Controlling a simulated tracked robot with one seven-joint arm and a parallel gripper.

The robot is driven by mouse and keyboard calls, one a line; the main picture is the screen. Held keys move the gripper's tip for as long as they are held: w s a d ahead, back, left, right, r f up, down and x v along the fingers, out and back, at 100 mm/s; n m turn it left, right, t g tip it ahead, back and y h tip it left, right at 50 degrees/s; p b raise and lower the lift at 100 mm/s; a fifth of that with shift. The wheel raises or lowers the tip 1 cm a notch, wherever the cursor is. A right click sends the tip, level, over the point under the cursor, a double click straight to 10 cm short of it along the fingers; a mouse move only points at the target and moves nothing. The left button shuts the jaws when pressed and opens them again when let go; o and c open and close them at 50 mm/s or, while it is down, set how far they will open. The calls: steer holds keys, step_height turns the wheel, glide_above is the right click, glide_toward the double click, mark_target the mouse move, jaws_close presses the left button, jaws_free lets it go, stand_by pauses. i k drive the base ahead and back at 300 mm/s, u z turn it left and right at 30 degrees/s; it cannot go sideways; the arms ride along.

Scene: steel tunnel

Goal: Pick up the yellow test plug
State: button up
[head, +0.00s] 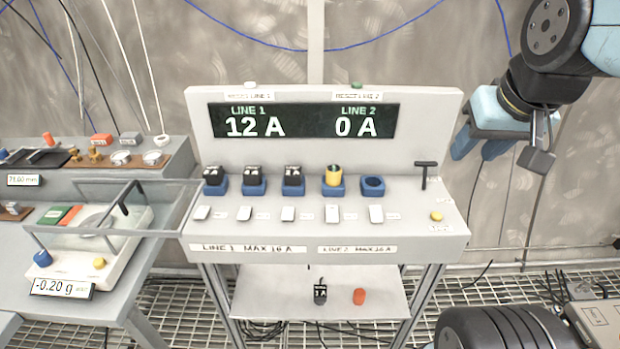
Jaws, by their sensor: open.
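The yellow test plug (333,175) stands upright in a blue socket (333,190) on the sloped panel of the grey console, fourth from the left in the row. It has a dark top. My gripper (540,142) hangs at the upper right, beyond the console's right edge. It is open and empty, well apart from the plug, higher in the picture and to its right. Only part of the fingers shows clearly.
Several black plugs (254,174) stand left of the yellow one; the socket (373,187) to its right is empty. A black T-handle (425,175) rises at the panel's right. The display (303,121) reads 12 A and 0 A. A scale (90,245) stands left.

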mark_target(333, 174)
steer(key=z, duration=0.6)
steer(key=i, duration=0.15)
steer(key=u, duration=3)
steer(key=k, duration=1.75)
steer(key=z, duration=0.55)
steer(key=i, duration=1)
steer(key=z, duration=0.05)
